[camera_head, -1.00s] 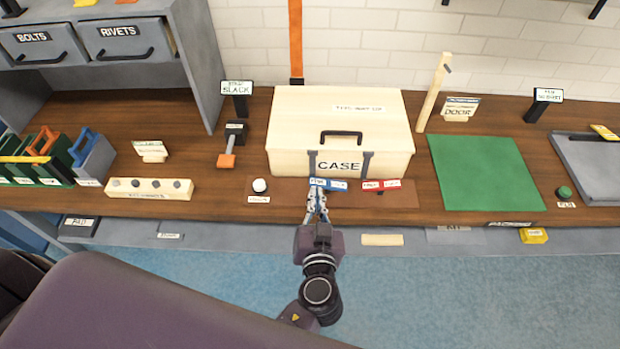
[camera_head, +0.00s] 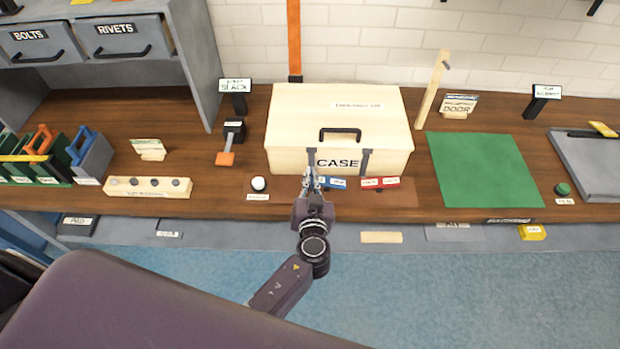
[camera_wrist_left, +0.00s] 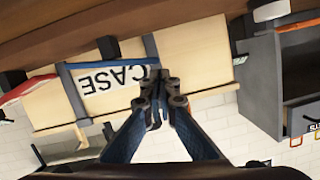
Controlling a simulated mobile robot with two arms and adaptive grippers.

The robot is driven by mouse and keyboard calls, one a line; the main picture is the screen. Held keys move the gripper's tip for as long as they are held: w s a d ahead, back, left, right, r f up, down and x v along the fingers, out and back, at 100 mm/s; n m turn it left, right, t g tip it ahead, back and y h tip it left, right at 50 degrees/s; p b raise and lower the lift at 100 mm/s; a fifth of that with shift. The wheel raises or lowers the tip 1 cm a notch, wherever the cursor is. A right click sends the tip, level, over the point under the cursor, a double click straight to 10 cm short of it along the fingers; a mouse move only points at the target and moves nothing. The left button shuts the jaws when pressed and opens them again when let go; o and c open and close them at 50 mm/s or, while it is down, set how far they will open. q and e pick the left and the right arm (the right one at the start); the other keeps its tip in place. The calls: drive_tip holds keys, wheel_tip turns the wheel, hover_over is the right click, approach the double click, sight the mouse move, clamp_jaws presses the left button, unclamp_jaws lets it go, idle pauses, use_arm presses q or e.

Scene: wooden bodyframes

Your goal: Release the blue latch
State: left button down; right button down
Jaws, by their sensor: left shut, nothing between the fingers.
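The cream case (camera_head: 420,145) stands shut on the bench, with a black handle on its lid and a CASE label on its front. The blue latch (camera_head: 337,183) lies low at the case's front, left of the red latch (camera_head: 380,183). My left gripper (camera_head: 311,172) is shut and empty at the left end of the blue latch, partly covering it. In the left wrist view the fingertips (camera_wrist_left: 160,80) overlap the end of the blue latch's strip (camera_wrist_left: 105,63), beside the CASE label. I cannot tell whether they touch it. My right gripper is not in view.
A white knob (camera_head: 258,184) sits left of the gripper on the bench's front strip. A cream block with several dark knobs (camera_head: 148,187) lies further left. A green mat (camera_head: 485,170) lies right of the case. An orange-ended lever (camera_head: 226,158) stands left of it.

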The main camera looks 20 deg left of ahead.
use_arm(q)
drive_tip(key=shift+f, duration=0.25)
